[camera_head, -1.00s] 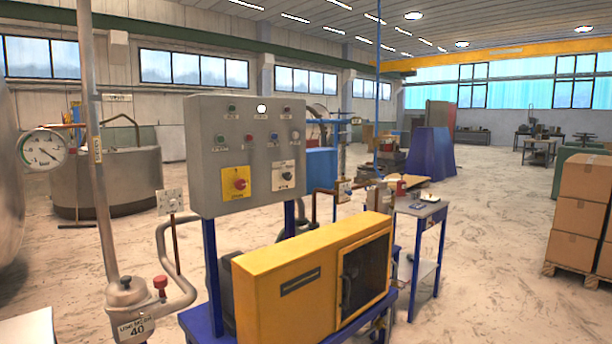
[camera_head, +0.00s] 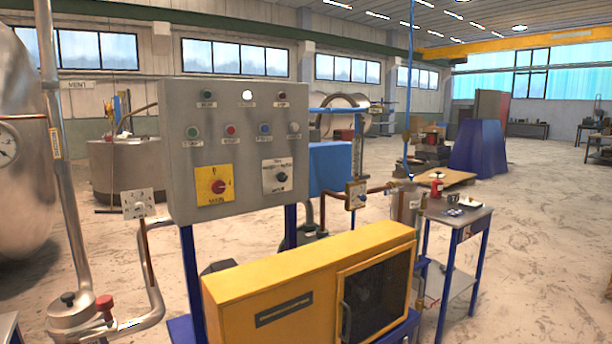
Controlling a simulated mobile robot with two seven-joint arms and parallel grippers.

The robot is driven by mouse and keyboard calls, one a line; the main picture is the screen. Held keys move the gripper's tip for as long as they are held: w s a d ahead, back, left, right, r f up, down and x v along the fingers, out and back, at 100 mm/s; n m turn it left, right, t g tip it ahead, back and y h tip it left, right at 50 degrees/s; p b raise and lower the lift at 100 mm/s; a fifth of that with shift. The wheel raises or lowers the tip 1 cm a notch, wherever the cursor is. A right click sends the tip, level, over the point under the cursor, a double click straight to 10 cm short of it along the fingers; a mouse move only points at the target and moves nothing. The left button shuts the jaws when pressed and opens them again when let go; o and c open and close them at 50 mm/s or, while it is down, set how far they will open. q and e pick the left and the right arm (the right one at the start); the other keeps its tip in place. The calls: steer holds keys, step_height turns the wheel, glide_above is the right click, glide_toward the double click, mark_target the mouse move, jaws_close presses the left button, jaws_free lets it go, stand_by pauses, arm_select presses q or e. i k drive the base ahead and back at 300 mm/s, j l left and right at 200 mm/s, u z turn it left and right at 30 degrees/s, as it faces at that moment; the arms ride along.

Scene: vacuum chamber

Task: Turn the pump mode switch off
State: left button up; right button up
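A grey control panel (camera_head: 240,112) stands on blue posts near the middle of the view. On its lower right is a white plate with a dark rotary switch (camera_head: 282,177), likely the pump mode switch; its lettering is too small to read surely. To its left is a yellow plate with a red rotary knob (camera_head: 218,186). Above them is a row of push buttons, with small lamps, one lit white (camera_head: 247,94), along the top. Neither of my grippers is in view.
A yellow pump housing (camera_head: 310,290) on a blue frame stands below and in front of the panel. A small blue-legged table (camera_head: 462,222) is to its right. A pipe with a red-knobbed valve (camera_head: 105,305) and a large tank (camera_head: 20,150) are on the left. The floor at right is open.

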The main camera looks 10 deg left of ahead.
mark_target(282, 177)
steer(key=i+l, duration=0.7)
steer(key=i, duration=0.15)
steer(key=l+z, duration=0.05)
